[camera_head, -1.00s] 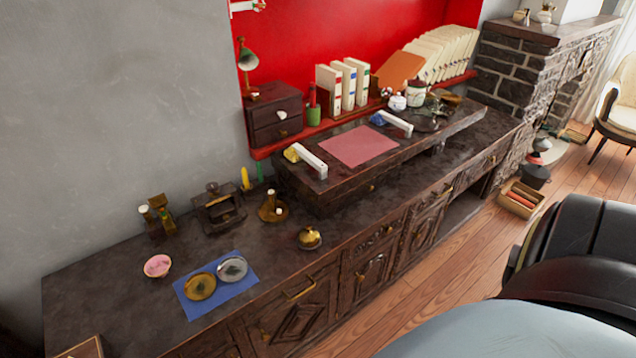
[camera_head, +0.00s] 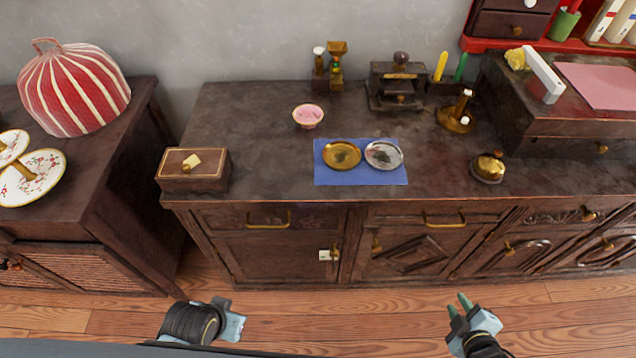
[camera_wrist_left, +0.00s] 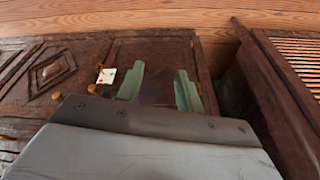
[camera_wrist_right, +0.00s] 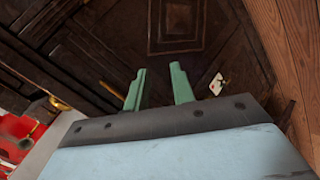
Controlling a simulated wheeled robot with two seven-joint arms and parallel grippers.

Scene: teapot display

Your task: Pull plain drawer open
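A long dark wooden cabinet has two shut drawers with flat fronts below its top edge. The left drawer (camera_head: 320,218) has a brass bar handle (camera_head: 268,220) and sits over a plain door with a small white card. The right drawer (camera_head: 390,214) has a similar brass handle (camera_head: 445,219) over a carved diamond door. I cannot tell which one the task names. My right gripper (camera_head: 458,303) is open and empty, low in front of the right drawer. My left gripper (camera_wrist_left: 160,70) is open and empty, low in front of the cabinet's left end; its fingers are unclear in the head view.
On the cabinet top are a wooden box (camera_head: 193,180), a blue mat (camera_head: 335,178) with two dishes, a pink bowl (camera_head: 308,117) and a brass bell (camera_head: 488,167). A side cabinet (camera_head: 110,180) with a striped cover (camera_head: 75,90) stands at left. The floor in front is clear.

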